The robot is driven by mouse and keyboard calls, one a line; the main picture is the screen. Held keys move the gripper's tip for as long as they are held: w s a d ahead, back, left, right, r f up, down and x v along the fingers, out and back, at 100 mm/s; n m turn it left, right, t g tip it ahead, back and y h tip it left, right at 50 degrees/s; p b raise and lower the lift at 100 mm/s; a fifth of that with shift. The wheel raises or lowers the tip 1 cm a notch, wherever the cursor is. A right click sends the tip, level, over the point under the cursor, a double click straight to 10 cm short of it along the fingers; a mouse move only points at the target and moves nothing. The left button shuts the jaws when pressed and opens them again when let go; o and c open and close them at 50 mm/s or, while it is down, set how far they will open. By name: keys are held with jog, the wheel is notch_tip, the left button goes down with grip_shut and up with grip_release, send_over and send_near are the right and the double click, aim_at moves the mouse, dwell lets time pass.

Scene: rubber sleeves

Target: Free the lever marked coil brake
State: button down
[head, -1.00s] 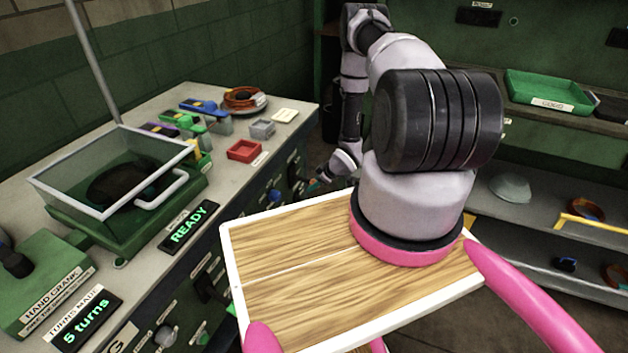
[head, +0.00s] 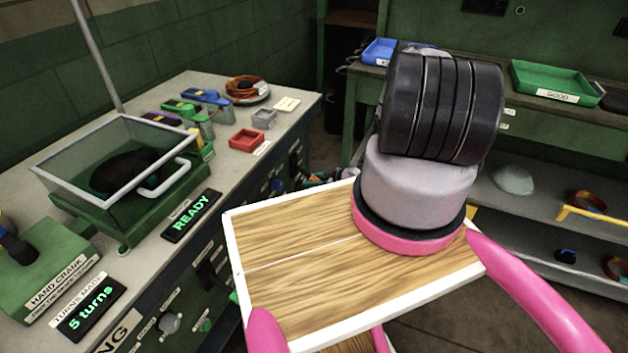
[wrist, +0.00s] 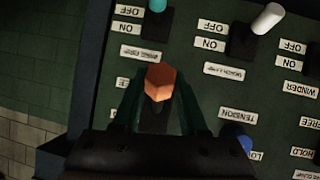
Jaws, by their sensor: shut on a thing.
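In the wrist view, my gripper (wrist: 160,98) is shut on an orange-tipped lever (wrist: 159,78) on the dark green control panel (wrist: 190,20). One finger is on each side of the lever. The panel's labels appear upside down, and I cannot read a coil brake label near the held lever. A small plate to its left is partly hidden by a finger.
A white switch (wrist: 268,18), a teal knob (wrist: 157,5) and a blue knob (wrist: 238,138) stand around the held lever. The bench (head: 215,165) carries a clear-lidded box (head: 120,165), a READY display (head: 190,215), a hand crank unit (head: 40,270) and a red tray (head: 247,139).

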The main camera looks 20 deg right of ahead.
jog(key=shift+c, duration=2.2)
grip_release()
jog(key=shift+w+f, duration=0.1)
jog(key=v, duration=1.1)
jog(key=shift+w, duration=0.1)
